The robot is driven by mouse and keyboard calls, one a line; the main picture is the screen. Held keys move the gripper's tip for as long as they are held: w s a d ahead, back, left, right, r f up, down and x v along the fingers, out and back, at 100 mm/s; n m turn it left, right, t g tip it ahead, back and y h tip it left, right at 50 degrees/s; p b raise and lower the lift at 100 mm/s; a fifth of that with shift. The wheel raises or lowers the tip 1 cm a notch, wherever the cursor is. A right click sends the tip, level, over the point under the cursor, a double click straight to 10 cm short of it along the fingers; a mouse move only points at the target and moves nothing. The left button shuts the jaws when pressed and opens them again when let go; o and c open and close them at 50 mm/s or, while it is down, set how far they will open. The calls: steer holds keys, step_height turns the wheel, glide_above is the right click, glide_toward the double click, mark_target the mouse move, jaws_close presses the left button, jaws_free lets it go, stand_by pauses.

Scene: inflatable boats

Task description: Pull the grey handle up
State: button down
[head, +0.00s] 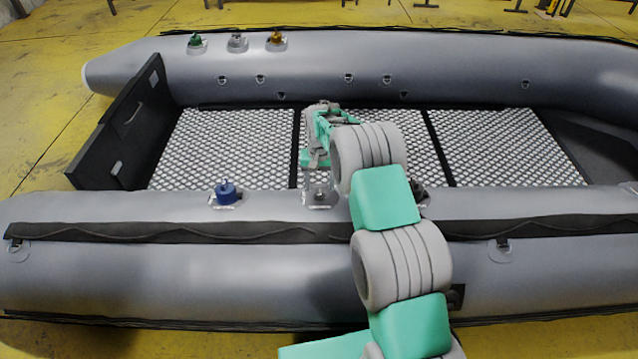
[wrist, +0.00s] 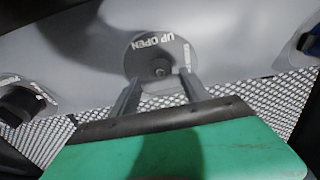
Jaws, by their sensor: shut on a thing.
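The grey handle (head: 319,197) is a small knob on a round disc on top of the boat's near tube. In the wrist view, the handle (wrist: 160,69) stands in the middle of a disc marked "UP OPEN", between my fingertips. In the wrist view, the gripper (wrist: 161,80) has one finger on each side of the handle. The fingers partly hide the disc, and the exact contact is hard to make out.
A blue handle (head: 225,192) is left of the grey one on the near tube, and a black one (head: 417,188) is right, partly behind my arm. Green (head: 195,41), grey (head: 237,42) and orange (head: 277,38) handles sit on the far tube. The patterned boat floor (head: 225,145) is clear.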

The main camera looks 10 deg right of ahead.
mark_target(319, 185)
steer(key=r, duration=0.1)
steer(key=r+p, duration=0.1)
steer(key=r, duration=0.1)
steer(key=shift+w+d, duration=0.1)
steer(key=shift+w, duration=0.25)
steer(key=c, duration=0.7)
jaws_free()
steer(key=shift+r, duration=0.1)
steer(key=shift+c, duration=0.2)
steer(key=shift+o, duration=1.1)
step_height(319, 185, up, 8)
steer(key=p, duration=0.1)
steer(key=shift+f, duration=0.2)
